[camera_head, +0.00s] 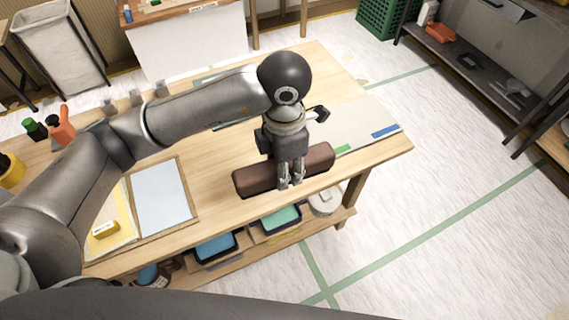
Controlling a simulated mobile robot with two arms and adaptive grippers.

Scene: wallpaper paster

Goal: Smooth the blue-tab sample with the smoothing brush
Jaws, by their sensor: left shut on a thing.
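My left gripper (290,184) reaches down from above at the front edge of the wooden table. It is shut on a long brown bar-shaped thing, which looks like the smoothing brush (250,180). The gripper hides the brush's middle, and I cannot tell whether the brush touches the table. A pale grey sheet with a blue tab (385,131), the blue-tab sample (365,124), lies at the table's right end, to the right of the brush. A green tab (343,149) shows near its front edge. My arm hides part of the sheets behind. My right gripper is not in view.
Trays (214,248) sit on the shelf below. Shelving (470,62) stands at the right. The floor between is clear.

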